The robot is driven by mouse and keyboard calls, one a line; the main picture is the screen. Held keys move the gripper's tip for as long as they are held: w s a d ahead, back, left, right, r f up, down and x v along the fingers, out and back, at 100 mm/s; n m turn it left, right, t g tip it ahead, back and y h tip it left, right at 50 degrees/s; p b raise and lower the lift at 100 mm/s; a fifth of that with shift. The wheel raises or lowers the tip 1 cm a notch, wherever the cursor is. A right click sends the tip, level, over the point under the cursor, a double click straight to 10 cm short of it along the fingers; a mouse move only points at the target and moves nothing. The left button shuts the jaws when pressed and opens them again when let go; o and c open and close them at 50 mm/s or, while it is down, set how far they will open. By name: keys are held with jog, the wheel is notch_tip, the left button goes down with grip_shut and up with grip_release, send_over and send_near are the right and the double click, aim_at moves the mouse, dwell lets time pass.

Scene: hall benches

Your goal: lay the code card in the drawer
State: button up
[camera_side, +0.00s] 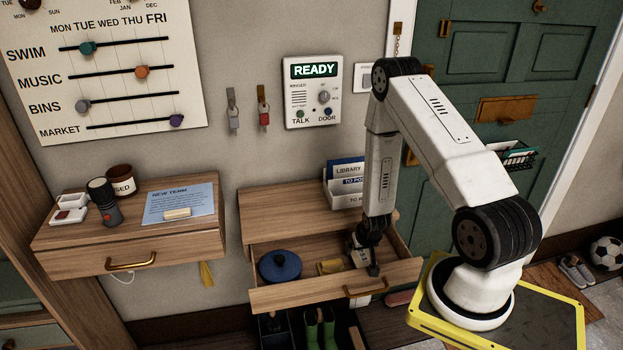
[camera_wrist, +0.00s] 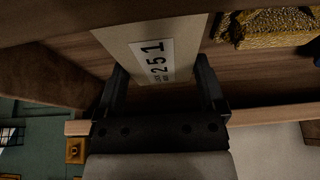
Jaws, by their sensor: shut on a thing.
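The code card (camera_wrist: 135,38) is a pale card with a white label reading 251. In the wrist view it lies between the two dark fingers of my gripper (camera_wrist: 160,80), which is shut on it. In the side view my gripper (camera_side: 373,268) points down into the right part of the open drawer (camera_side: 300,296), close behind its front. Only a small pale piece of the card shows there, partly hidden by the gripper. I cannot tell whether the card touches the drawer floor.
A round blue lidded tin (camera_side: 280,266) sits in the drawer's left part. A yellow woven thing (camera_side: 330,267) lies between it and my gripper; it also shows in the wrist view (camera_wrist: 268,26). A letter rack (camera_side: 343,190) stands on the cabinet top behind.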

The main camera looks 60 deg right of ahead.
aim_at(366, 262)
jog(key=shift+f, duration=1.05)
jog(key=shift+f, duration=0.25)
jog(key=o, duration=1)
jog(key=shift+s+a, duration=0.1)
jog(key=shift+f, duration=0.1)
jog(key=shift+s, duration=0.1)
notch_tip(366, 262, up, 2)
jog(key=shift+a, duration=0.1)
jog(key=shift+v, duration=5.3)
